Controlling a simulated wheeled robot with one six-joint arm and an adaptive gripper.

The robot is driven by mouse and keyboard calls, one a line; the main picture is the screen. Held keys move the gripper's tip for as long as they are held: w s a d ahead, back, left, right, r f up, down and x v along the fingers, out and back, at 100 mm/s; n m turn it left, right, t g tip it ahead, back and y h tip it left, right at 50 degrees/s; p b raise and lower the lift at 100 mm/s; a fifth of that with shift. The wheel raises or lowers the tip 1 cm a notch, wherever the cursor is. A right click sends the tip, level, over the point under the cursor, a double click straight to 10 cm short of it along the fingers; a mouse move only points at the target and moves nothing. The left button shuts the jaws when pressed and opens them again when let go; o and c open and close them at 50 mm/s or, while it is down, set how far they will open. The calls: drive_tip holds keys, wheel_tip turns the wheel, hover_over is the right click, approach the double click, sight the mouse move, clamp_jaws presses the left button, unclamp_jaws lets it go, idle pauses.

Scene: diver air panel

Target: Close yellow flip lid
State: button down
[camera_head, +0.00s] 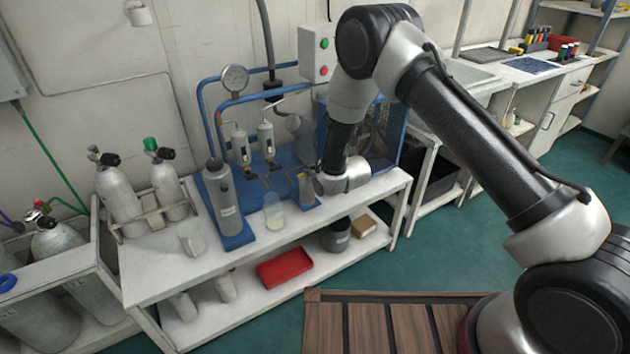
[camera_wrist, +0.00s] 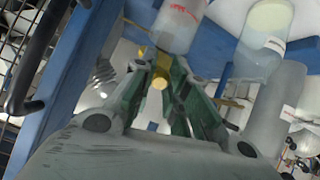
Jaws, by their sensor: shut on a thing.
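A small yellow part, seemingly the yellow flip lid (camera_wrist: 158,81), is between the fingertips of my gripper (camera_wrist: 160,70) in the wrist view. My gripper is shut on it. A translucent grey bottle with red writing (camera_wrist: 182,22) is right beside the fingertips; I cannot tell whether the lid is joined to it.
A grey cylinder (camera_head: 222,195) and a jar with pale contents (camera_head: 273,212) stand to the left on the white bench (camera_head: 165,268). A blue pipe frame with a gauge (camera_head: 235,78) is behind. A red tray (camera_head: 285,267) is on the lower shelf.

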drive_tip(key=shift+w+a+r, duration=0.15)
drive_tip(key=shift+r, duration=0.15)
drive_tip(key=shift+w+a+r, duration=0.2)
drive_tip(key=shift+w+r, duration=0.15)
drive_tip(key=shift+r, duration=0.1)
drive_tip(key=c, duration=1.4)
unclamp_jaws()
drive_tip(key=shift+o, duration=0.3)
drive_tip(key=v, duration=1.2)
